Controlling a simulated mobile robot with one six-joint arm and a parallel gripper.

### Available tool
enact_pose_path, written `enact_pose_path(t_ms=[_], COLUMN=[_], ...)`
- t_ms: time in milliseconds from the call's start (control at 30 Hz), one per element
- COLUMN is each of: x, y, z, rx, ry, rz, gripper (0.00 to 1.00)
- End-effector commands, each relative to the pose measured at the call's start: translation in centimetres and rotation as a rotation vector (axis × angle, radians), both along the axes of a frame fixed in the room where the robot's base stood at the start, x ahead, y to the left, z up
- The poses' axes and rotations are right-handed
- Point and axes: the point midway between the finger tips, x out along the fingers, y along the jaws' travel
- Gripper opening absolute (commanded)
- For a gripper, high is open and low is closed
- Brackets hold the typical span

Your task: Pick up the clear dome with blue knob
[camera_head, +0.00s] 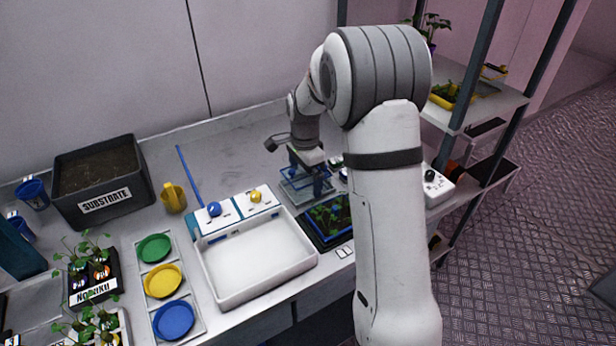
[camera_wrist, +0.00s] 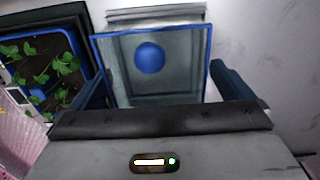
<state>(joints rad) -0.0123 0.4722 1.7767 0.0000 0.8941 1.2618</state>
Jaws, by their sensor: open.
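The clear dome (camera_head: 296,190) is a see-through box with a blue rim, standing on the bench at the back, under my gripper. In the wrist view the dome (camera_wrist: 188,72) fills the upper middle, with its round blue knob (camera_wrist: 150,58) facing the camera. My gripper (camera_head: 306,174) points down over it with blue fingers spread. In the wrist view my gripper (camera_wrist: 166,88) is open and empty, one finger to each side of the dome. I cannot tell whether the fingers touch it. In the head view the knob is hard to make out.
A black tray of seedlings with a blue rim (camera_head: 318,243) stands close in front of the dome. A white basin (camera_head: 214,277) and white boxes with blue and yellow knobs (camera_head: 236,212) are to the left. A metal shelf rack (camera_head: 470,60) stands to the right.

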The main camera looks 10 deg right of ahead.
Motion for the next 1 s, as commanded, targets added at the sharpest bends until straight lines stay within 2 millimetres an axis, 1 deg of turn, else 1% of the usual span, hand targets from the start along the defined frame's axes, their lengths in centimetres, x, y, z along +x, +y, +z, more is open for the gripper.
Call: enact_pose_path(t_ms=[233,767,1000], x=[0.01,0.02,0.04], y=[0.03,0.09,0.12], z=[-0.11,-0.06,0.09], rx=[0.000,0.000,0.000], ry=[-0.001,-0.002,-0.002], rz=[0.001,0.002,0.003], gripper=[0.99,0.56,0.55])
